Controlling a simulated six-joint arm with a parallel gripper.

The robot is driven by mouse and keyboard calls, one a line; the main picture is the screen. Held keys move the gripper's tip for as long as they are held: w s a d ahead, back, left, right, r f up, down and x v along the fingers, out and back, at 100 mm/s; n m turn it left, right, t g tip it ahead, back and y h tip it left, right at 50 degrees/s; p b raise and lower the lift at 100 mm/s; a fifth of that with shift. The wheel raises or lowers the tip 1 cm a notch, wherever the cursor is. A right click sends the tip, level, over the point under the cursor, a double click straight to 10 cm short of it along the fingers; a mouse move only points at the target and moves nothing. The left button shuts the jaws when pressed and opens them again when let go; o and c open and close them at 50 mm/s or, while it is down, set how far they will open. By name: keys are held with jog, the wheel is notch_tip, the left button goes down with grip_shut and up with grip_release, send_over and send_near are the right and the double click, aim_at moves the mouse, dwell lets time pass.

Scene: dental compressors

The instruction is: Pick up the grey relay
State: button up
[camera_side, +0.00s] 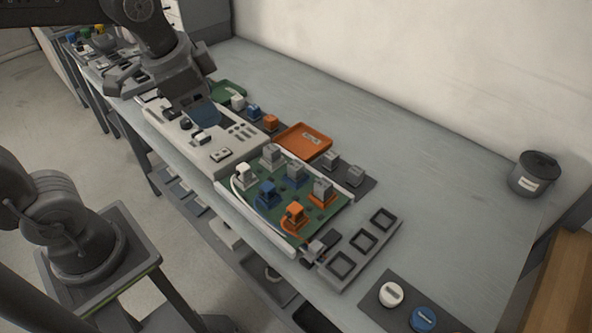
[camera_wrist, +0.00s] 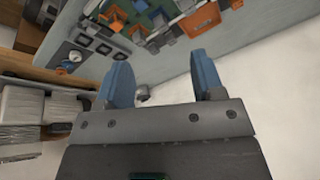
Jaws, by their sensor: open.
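My gripper (camera_wrist: 163,78) is open in the wrist view, its two blue fingers apart with nothing between them. In the side view my gripper (camera_side: 198,105) is over the white panel, up and left of the green board; its fingertips are hard to make out. Several grey blocks could be the grey relay. One grey block (camera_side: 272,155) stands at the board's back, and another (camera_side: 322,190) sits on an orange base at its right. Two more grey blocks, one left (camera_side: 330,160) and one right (camera_side: 353,175), stand on a dark strip behind the board.
The green board (camera_side: 277,212) also holds white, blue and orange parts. An orange tray (camera_side: 303,141) lies behind it. A grey rack (camera_side: 346,277) with three square openings is to its right. The bench along the wall is clear.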

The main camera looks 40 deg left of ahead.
jog(key=w+d+f+m+g, duration=0.2)
jog(key=w+f+m, duration=0.1)
jog(key=w+m, duration=0.5)
jog(key=m+g, duration=0.2)
jog(key=m, duration=0.3)
send_over(296, 164)
notch_tip(296, 164, down, 5)
notch_tip(296, 164, down, 14)
jog(key=shift+f, duration=0.1)
jog(key=c, duration=1)
